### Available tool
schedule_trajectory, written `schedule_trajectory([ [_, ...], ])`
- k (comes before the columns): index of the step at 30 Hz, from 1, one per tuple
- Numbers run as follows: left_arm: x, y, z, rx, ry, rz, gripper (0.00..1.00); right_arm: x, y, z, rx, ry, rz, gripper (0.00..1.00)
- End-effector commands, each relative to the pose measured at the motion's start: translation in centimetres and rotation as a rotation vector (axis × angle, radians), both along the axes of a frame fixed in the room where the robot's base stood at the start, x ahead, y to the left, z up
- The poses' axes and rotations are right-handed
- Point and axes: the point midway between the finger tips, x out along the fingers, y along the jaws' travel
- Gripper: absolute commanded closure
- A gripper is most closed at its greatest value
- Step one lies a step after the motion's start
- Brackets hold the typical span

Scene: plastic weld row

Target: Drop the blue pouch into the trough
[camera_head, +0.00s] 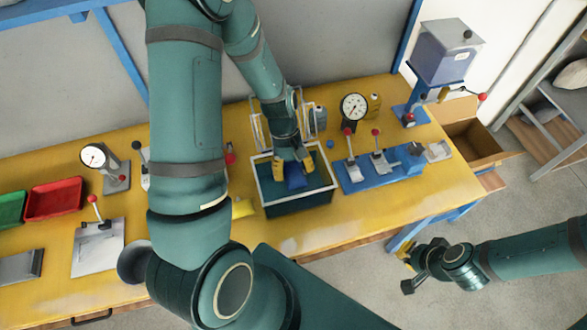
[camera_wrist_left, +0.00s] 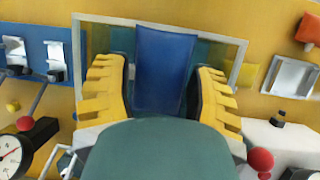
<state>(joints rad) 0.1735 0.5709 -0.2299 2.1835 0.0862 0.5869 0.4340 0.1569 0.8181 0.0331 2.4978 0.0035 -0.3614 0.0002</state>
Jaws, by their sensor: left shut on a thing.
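The blue pouch (camera_head: 296,177) is held in my left gripper (camera_head: 294,168), over the trough (camera_head: 300,206), a dark green box with a pale rim. In the left wrist view the pouch (camera_wrist_left: 166,65) stands between the two yellow-padded fingers of the left gripper (camera_wrist_left: 163,90), and the trough's rim (camera_wrist_left: 100,18) shows behind it. The pouch is within the rim's outline; how far above the trough floor it is, I cannot tell. My right gripper (camera_head: 408,268) is off the table's front edge at the lower right, its fingers apart and empty.
The yellow table (camera_head: 350,215) carries a blue clamp fixture (camera_head: 385,170) right of the trough and a dial gauge (camera_head: 354,107) behind it. Red (camera_head: 55,198) and green trays stand at the left. A wooden box (camera_head: 475,145) is beyond the right end.

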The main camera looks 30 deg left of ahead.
Motion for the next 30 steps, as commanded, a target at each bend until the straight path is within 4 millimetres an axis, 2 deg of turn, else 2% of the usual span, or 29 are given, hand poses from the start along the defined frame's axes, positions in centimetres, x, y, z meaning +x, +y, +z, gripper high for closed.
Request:
schedule_trajectory([
  [20, 0.0, 0.0, -1.2, 0.001, 0.000, 0.001, 0.81, 0.0, 0.0, -1.0, -0.002, 0.000, 0.000, 1.00],
  [21, 0.0, 0.0, -1.1, 0.001, 0.000, 0.001, 0.27, 0.0, 0.0, -1.0, -0.002, 0.000, 0.000, 1.00],
  [22, 0.0, 0.0, -1.1, 0.001, 0.000, 0.001, 0.17, 0.0, 0.1, -1.0, -0.002, 0.000, 0.000, 1.00],
  [23, 0.0, 0.1, -1.1, 0.001, 0.000, 0.001, 0.11, 0.0, 0.1, -1.0, -0.002, 0.000, 0.000, 1.00],
  [30, 0.0, 0.1, -1.1, 0.002, -0.001, 0.001, 0.11, 0.0, 0.1, -1.0, -0.002, 0.000, 0.000, 1.00],
])
